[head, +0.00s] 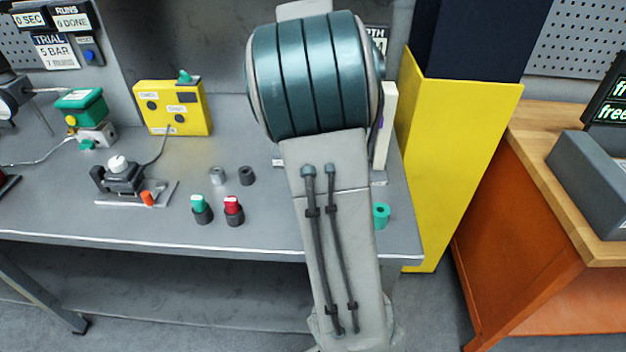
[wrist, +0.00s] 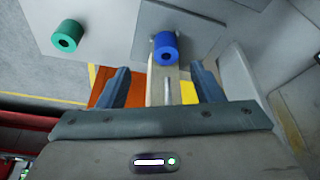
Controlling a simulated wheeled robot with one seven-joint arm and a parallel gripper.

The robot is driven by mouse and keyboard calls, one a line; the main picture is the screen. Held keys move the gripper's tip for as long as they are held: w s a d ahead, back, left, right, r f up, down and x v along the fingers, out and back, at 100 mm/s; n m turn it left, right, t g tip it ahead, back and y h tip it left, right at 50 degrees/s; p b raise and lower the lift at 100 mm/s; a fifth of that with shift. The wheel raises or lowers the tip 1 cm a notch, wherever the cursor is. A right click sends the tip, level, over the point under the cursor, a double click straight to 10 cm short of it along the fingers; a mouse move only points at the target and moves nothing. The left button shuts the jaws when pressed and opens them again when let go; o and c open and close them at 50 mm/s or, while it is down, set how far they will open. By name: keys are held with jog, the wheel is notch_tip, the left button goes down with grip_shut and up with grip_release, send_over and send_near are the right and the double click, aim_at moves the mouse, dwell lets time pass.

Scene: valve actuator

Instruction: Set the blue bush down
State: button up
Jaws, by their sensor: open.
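The blue bush (wrist: 165,48) shows in the wrist view as a short cylinder with a dark bore, on or just over a light grey surface. My gripper (wrist: 160,68) is open, one finger to each side of the bush and slightly short of it in the picture. Clear gaps show between the bush and both fingers. In the head view my own arm hides the gripper and the blue bush.
A green bush (wrist: 67,35) stands left of the blue one; a green bush also shows on the grey bench (head: 60,205) right of my arm (head: 381,215). Several dark-based parts stand left of my arm. A yellow box (head: 180,108) is further back; a yellow bin (head: 445,150) stands right.

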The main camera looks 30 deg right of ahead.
jog(key=s+a+f+n+t+y, duration=0.1)
jog(key=s+a+f+n+t, duration=0.1)
jog(key=s+a+n, duration=0.7)
jog(key=s+a+f+n+t+y, duration=0.1)
jog(key=s+a+f+n+y, duration=0.1)
jog(key=s+a+n, duration=0.8)
jog(key=a, duration=0.4)
jog(key=shift+s+a+n+t+y, duration=0.2)
jog(key=shift+s+n+t+y, duration=0.1)
jog(key=shift+n+t, duration=0.1)
